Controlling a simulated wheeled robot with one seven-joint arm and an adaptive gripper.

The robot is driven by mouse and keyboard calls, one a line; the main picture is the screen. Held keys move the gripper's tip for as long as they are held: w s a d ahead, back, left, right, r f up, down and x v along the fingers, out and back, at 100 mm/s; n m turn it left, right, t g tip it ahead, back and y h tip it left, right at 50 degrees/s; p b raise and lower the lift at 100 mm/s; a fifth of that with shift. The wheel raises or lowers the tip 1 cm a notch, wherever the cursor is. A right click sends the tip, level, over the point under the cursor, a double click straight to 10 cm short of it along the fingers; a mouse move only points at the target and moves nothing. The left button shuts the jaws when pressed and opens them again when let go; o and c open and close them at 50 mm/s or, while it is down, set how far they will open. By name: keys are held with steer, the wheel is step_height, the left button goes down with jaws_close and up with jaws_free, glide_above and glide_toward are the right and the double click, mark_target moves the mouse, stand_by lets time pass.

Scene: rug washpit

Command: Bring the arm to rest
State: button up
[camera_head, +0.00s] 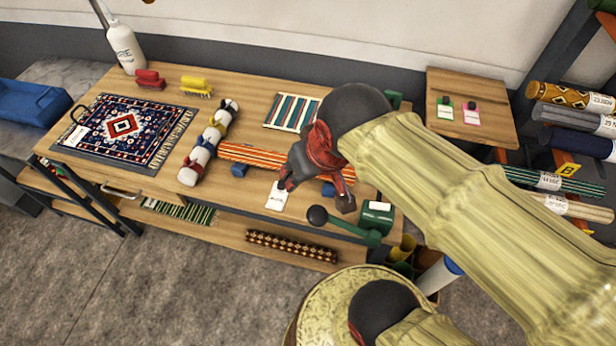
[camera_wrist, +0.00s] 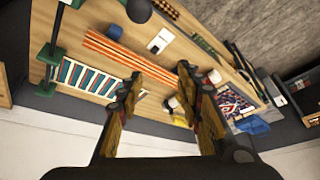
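My gripper (camera_head: 315,194) is above the right part of the wooden table (camera_head: 256,95) in the head view. In the wrist view its two fingers (camera_wrist: 160,82) stand wide apart with nothing between them. A white card (camera_head: 276,198) lies near the table's front edge, below the fingers in the picture. My arm covers the table's right end.
A dark patterned rug (camera_head: 122,128) lies at left, beside a white roll with colored ties (camera_head: 208,142). A side table (camera_head: 470,84) and a rack of rolled rugs (camera_head: 575,115) stand at right.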

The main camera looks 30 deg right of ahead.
steer(key=shift+s+r+n, duration=0.1)
steer(key=shift+s+n, duration=0.3)
steer(key=shift+s, duration=0.55)
stand_by(0.7)
